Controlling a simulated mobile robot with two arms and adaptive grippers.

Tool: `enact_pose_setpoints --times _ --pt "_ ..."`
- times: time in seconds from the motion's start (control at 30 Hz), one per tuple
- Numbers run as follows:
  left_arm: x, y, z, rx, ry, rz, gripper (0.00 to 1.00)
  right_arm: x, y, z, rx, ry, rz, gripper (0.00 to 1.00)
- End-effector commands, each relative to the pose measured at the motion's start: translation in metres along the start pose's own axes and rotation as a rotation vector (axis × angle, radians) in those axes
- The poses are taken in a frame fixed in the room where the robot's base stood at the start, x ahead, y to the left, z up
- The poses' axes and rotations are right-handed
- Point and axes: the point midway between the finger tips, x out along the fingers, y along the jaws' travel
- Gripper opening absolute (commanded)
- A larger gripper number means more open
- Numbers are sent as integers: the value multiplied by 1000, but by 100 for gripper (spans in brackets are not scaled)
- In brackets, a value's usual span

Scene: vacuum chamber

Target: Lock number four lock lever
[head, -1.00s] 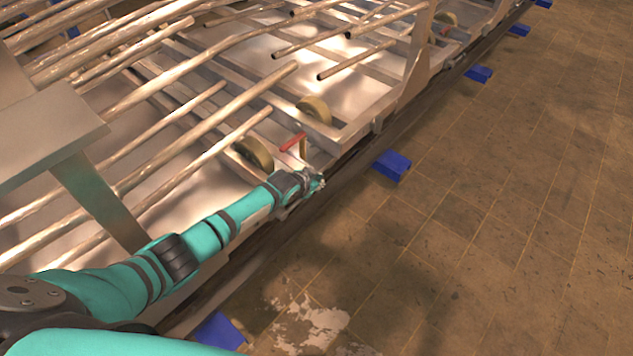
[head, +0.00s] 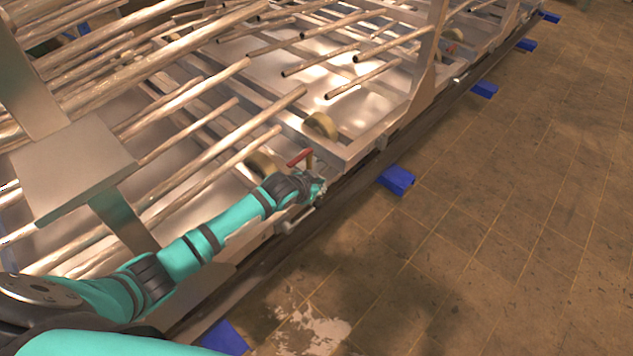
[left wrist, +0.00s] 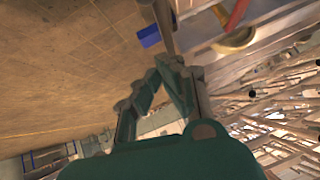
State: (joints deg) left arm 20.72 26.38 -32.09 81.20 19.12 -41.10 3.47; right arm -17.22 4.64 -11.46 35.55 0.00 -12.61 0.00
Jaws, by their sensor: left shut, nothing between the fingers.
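The red handle also shows at the top of the left wrist view (left wrist: 237,14). My left gripper (head: 319,187) is just below and right of the lever in the head view, at the frame's outer edge. In the left wrist view its fingers (left wrist: 168,64) are closed together with nothing between them. Whether the fingertips touch the lever or the frame edge I cannot tell. My right gripper is not in view.
The metal frame (head: 345,155) carries many long shiny rods (head: 215,115), which fill the left side. A dark rail (head: 350,185) runs along its near edge. Blue blocks (head: 397,181) sit along the rail. The tiled floor (head: 500,220) at right is clear.

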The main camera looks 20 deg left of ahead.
Motion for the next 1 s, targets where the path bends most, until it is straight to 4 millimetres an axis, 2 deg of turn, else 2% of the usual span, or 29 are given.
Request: enact_pose_setpoints --times 0.1,0.2,0.8,0.87,0.97,1.0 --pt "-14 0 -3 0 0 1 0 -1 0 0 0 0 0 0" --pt "-20 0 -5 0 1 1 0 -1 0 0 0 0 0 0" --pt "-22 2 -4 -1 -1 3 0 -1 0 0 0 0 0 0" --pt "-25 10 0 -3 -9 12 0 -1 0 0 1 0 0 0" --pt "-38 40 17 -14 -42 45 0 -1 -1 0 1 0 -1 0" --pt "-48 58 28 -22 -66 62 0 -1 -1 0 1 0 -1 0"
